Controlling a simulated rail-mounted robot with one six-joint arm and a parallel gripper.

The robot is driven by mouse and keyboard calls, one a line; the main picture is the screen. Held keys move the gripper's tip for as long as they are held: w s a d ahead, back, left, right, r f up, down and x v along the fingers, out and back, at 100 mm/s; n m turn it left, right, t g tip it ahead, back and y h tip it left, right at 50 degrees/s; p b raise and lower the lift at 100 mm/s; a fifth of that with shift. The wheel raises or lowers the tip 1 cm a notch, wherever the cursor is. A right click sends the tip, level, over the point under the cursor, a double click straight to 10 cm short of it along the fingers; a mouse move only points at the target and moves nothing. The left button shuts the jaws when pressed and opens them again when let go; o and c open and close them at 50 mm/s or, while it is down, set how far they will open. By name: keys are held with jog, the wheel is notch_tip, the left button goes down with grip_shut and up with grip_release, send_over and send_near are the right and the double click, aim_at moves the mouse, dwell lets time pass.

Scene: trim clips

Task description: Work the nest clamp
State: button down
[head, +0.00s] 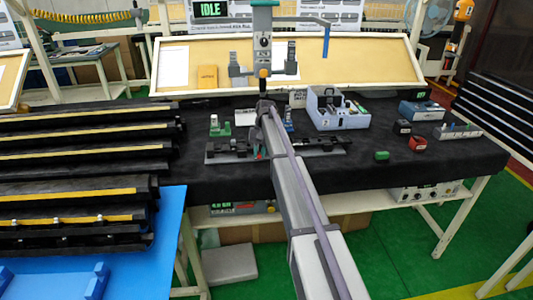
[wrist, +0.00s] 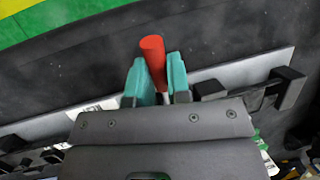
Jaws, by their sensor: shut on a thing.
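The nest clamp shows its red handle (wrist: 152,50) in the wrist view, standing up between the two teal fingers of my gripper (wrist: 156,80). My gripper is shut on this handle. A short pale rod shows just below the red grip; the rest of the clamp is hidden behind my gripper's body. The clamp is at the grey nest plate (wrist: 222,72), which carries black blocks (wrist: 290,82). In the head view my gripper (head: 258,155) is small, at the plate (head: 225,159) near the table's front, partly hidden by my arm.
A press-like fixture (head: 263,45) stands behind. Stacked dark trim strips (head: 80,165) are at the left.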

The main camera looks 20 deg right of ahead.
jog(key=c, duration=1.1)
grip_release()
